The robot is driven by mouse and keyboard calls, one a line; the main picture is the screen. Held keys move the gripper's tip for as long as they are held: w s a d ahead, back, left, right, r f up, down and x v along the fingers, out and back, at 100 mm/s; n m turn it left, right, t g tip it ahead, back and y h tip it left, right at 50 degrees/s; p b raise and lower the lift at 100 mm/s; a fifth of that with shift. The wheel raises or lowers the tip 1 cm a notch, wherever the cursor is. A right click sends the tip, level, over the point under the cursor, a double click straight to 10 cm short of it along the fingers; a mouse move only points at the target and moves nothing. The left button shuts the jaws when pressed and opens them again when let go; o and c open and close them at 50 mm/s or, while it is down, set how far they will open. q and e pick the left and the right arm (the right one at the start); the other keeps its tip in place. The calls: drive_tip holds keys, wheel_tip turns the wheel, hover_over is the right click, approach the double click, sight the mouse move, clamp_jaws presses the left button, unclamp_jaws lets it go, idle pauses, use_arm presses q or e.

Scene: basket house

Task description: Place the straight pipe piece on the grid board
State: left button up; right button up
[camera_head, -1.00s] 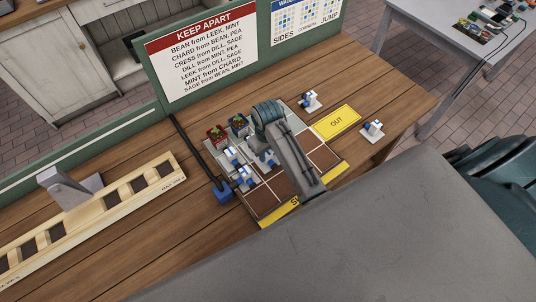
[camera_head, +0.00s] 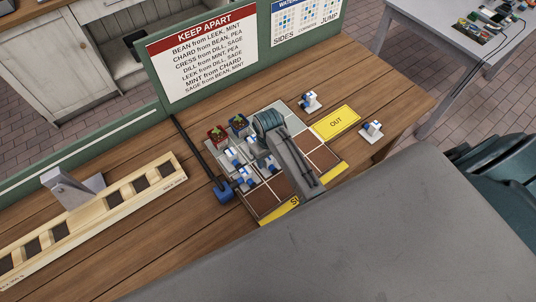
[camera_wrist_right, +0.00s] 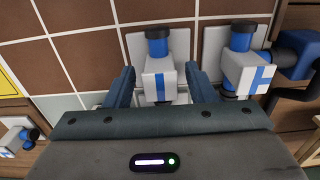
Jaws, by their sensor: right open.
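The grid board (camera_head: 323,155) lies on the wooden bench, with brown squares and pale lines. My right gripper (camera_head: 260,147) is over it, pointing down, its arm crossing the board. In the right wrist view its open fingers stand on either side of a white block with a straight blue stripe and a blue pipe end (camera_wrist_right: 158,78), which looks like the straight pipe piece. Contact with it cannot be told. Beside it on the right is another white-and-blue piece (camera_wrist_right: 245,70) with branching blue marks. My left gripper is not in view.
Two potted plants (camera_head: 217,135) sit at the board's far left. A blue fitting with a dark pipe (camera_head: 222,189) meets its left edge. Loose pipe pieces (camera_head: 372,129) lie right of the yellow OUT plate (camera_head: 336,123). A wooden rack (camera_head: 118,196) is at left, signs behind.

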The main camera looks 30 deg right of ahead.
wheel_tip(320, 180, up, 7)
drive_tip(key=b, duration=0.3)
drive_tip(key=shift+r, duration=0.1)
drive_tip(key=shift+r+p, duration=1.5)
drive_tip(key=shift+r, duration=1.05)
drive_tip(key=shift+f, duration=0.1)
